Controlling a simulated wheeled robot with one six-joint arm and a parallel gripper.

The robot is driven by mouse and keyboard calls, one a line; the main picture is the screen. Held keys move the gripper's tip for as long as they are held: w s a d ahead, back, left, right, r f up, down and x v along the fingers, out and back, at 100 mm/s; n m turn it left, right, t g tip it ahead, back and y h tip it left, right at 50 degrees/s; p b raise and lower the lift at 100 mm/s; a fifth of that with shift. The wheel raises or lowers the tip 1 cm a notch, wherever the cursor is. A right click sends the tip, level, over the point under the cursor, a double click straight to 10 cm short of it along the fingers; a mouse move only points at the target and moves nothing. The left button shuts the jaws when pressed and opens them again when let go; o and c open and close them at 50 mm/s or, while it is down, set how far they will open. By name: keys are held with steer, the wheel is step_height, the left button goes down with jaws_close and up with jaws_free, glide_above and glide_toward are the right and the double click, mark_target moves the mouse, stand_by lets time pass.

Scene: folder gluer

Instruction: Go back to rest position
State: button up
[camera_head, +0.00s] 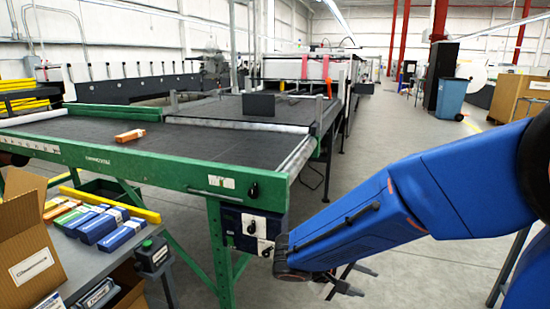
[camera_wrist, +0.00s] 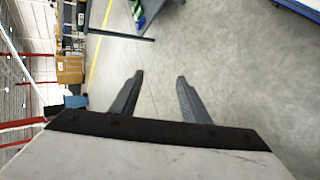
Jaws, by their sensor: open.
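My gripper (camera_wrist: 159,77) is open in the wrist view, with its two dark fingers apart and nothing between them. Beyond the fingers is bare grey floor. In the head view my blue arm comes in from the right, and my gripper (camera_head: 352,281) hangs low in front of the green-framed conveyor (camera_head: 130,170), to the right of its front corner leg. Part of the gripper is hidden behind the arm's end.
An orange box (camera_head: 130,135) lies on the conveyor belt. Several blue, green and orange boxes (camera_head: 98,226) and an open cardboard box (camera_head: 25,240) stand on a table at lower left. A blue bin (camera_head: 451,98) stands at back right. The aisle floor is clear.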

steer(key=s+d+r+m+y, duration=0.2)
steer(key=s+y, duration=0.3)
steer(key=s, duration=0.3)
steer(key=s+d+r+m+t+y, duration=0.1)
steer(key=s+d+r+y, duration=0.3)
steer(key=s, duration=0.5)
steer(key=shift+r+m+y, duration=0.6)
steer(key=shift+r+m, duration=0.2)
steer(key=shift+m, duration=0.1)
stand_by(0.7)
